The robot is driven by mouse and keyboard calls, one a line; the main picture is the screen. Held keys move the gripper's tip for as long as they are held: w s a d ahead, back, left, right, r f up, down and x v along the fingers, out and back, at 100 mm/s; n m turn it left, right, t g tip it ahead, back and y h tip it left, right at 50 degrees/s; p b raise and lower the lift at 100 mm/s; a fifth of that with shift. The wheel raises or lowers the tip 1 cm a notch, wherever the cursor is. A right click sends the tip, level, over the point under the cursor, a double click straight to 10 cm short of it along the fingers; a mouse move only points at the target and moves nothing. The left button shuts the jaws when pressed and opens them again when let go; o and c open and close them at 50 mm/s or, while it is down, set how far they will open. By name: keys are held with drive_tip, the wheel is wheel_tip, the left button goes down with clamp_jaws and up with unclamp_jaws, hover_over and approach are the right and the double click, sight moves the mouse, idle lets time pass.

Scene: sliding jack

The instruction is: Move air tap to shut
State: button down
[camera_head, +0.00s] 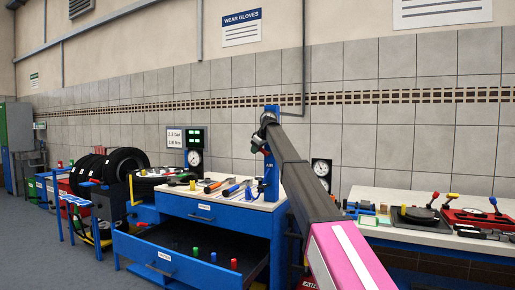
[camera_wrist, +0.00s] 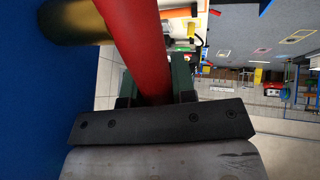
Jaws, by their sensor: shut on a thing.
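The air tap shows close up in the wrist view as a red lever (camera_wrist: 138,40) with a brass body (camera_wrist: 75,20) behind it, beside a blue panel (camera_wrist: 35,100). My gripper (camera_wrist: 156,88) has its two dark fingers on either side of the red lever and is shut on it. The gripper and tap are small there and largely hidden by the arm, so the lever's angle to the tap body is hard to tell.
A blue workbench (camera_head: 200,209) with tools on top has an open lower drawer (camera_head: 190,262). Tyres (camera_head: 125,164) stand at left. A second bench (camera_head: 365,192) with red tool trays is at right. A gauge (camera_head: 321,168) is near my arm.

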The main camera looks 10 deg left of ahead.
drive_tip(key=shift+a+f+n+g+h, duration=0.15)
drive_tip(key=shift+f+g+h, duration=0.4)
drive_tip(key=shift+h, duration=0.5)
drive_tip(key=shift+d+f+n+g+h, duration=0.1)
drive_tip(key=shift+f+n+g+h, duration=0.15)
drive_tip(key=shift+f+h, duration=0.7)
drive_tip(key=shift+a+f+n+g+h, duration=0.1)
drive_tip(key=shift+f+g+h, duration=0.4)
drive_tip(key=shift+h, duration=0.7)
drive_tip(key=shift+f, duration=0.1)
drive_tip(key=c, duration=0.9)
unclamp_jaws()
drive_tip(key=shift+c, duration=0.2)
drive_tip(key=v, duration=1)
drive_tip(key=shift+r, duration=0.35)
drive_tip(key=shift+s, duration=0.2)
